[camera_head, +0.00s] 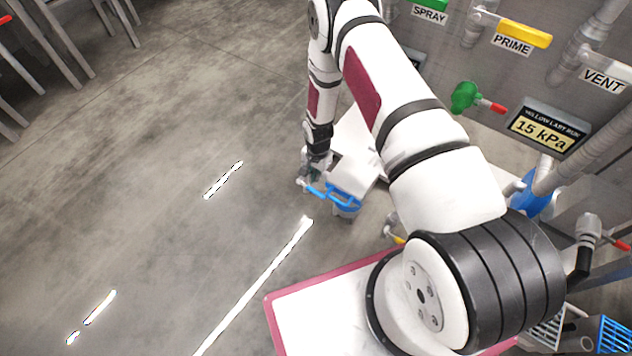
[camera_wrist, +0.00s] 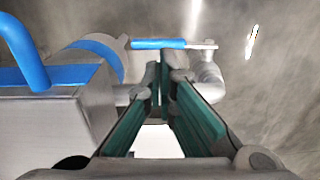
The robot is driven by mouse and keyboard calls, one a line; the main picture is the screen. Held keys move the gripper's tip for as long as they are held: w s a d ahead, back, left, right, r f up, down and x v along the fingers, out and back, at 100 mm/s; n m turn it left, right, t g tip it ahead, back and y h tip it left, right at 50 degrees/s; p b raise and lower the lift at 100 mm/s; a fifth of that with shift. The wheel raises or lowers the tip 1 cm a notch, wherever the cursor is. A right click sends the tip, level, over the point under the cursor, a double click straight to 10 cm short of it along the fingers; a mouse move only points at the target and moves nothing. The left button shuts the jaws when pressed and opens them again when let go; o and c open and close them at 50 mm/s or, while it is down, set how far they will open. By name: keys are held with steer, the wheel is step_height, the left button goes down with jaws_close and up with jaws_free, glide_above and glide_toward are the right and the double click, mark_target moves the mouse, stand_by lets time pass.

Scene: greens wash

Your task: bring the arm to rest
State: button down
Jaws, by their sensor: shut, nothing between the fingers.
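My gripper (camera_head: 312,178) hangs low at the end of my arm, close to a grey unit with blue handles (camera_head: 344,206). In the wrist view my gripper (camera_wrist: 165,68) shows its green-padded fingers converging to shut tips with nothing held. A blue lever (camera_wrist: 158,43) with a pale end lies just past the fingertips; I cannot tell whether they touch it. The grey unit (camera_wrist: 50,122) with a blue loop handle (camera_wrist: 22,52) stands at the left of the wrist view. My forearm hides part of the area to its right in the head view.
A wall panel (camera_head: 440,60) at the upper right carries a yellow PRIME lever (camera_head: 525,33), a green valve with a red handle (camera_head: 466,97) and a display reading 15 kPa (camera_head: 548,128). Pipes crowd the right side. The concrete floor (camera_head: 130,170) at the left is mostly open.

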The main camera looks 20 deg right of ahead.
step_height(320, 180, up, 6)
steer(key=shift+f+p, duration=0.1)
steer(key=shift+p, duration=0.8)
